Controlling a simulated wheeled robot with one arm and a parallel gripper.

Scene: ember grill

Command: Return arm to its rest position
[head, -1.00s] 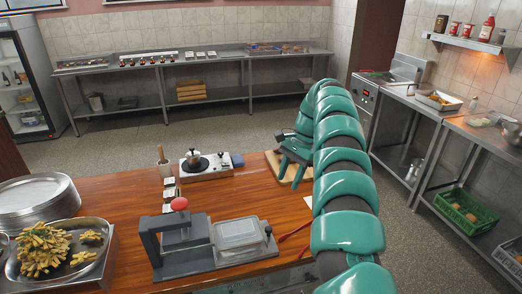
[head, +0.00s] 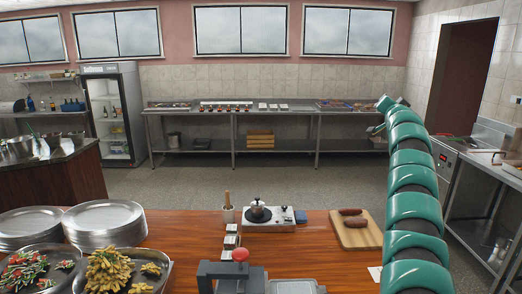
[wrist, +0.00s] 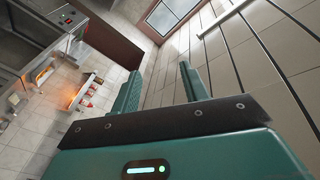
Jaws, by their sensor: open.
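My gripper (wrist: 158,90) shows in the wrist view with its two teal fingers apart and nothing between them. In the head view my teal arm rises along the right side, and my gripper (head: 378,115) is at its top, in front of the right end of the long steel counter at the back. The fingertips are small and partly hidden by the arm there. The gripper is clear of the wooden table and touches nothing that I can see.
The wooden table (head: 185,235) in front holds a cutting board (head: 372,236) with two sausages (head: 352,217), a hot plate with a moka pot (head: 257,210), a press (head: 235,275), plates (head: 104,217) and food trays. A steel counter (head: 490,205) stands at right. The floor between is clear.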

